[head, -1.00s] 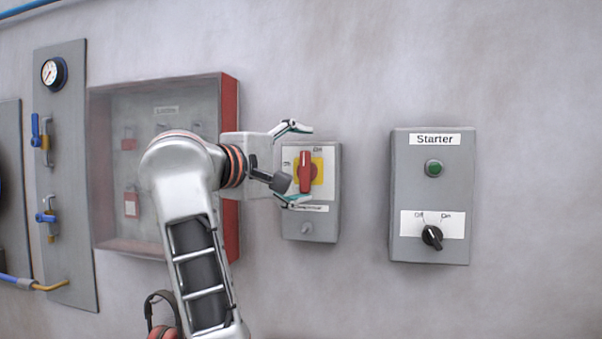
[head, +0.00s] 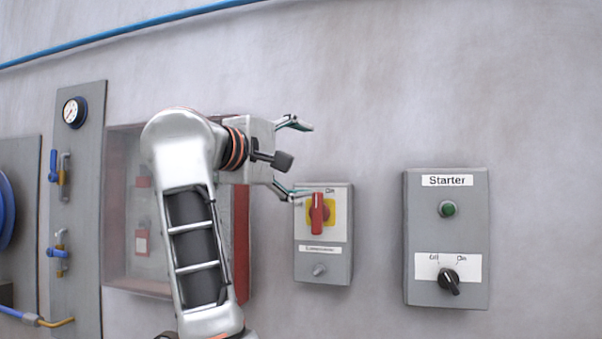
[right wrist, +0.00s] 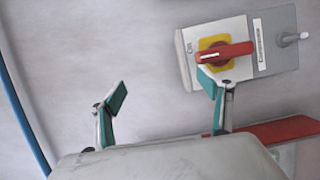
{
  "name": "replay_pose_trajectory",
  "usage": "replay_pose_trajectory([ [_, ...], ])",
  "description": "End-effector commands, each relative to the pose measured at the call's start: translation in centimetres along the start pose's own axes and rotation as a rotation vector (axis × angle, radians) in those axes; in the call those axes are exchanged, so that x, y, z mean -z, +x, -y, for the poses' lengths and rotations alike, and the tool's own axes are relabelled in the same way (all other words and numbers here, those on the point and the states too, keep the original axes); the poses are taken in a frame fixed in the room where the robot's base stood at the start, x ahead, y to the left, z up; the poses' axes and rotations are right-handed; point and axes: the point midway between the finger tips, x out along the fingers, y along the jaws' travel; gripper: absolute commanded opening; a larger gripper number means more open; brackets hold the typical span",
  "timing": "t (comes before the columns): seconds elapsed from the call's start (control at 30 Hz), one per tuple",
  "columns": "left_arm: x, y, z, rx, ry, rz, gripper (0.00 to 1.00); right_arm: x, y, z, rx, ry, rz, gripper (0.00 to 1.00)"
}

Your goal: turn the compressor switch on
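The compressor switch is a grey box (head: 323,262) on the wall with a red handle (head: 317,214) on a yellow plate. The handle stands upright, its tip up near the "On" label. In the right wrist view the red handle (right wrist: 228,53) lies sideways. My right gripper (head: 303,157) is open and empty, up and left of the handle. Its lower finger overlaps the top left corner of the box in the head view. In the right wrist view one tip of the gripper (right wrist: 163,92) overlaps the plate's edge beside the handle; I cannot tell whether it touches. My left gripper is out of view.
A Starter box (head: 447,238) with a green button and black knob is on the right. A red-sided cabinet (head: 241,245) is behind my right arm. A gauge panel (head: 80,190) with blue valves is at the left. The wall between the boxes is clear.

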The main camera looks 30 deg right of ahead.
Motion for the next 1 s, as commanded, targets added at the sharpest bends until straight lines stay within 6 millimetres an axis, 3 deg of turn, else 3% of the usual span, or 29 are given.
replay_pose_trajectory([
  [1.0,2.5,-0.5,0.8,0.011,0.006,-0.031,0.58,0.3,-6.0,0.6,0.004,-0.010,0.009,0.75],
])
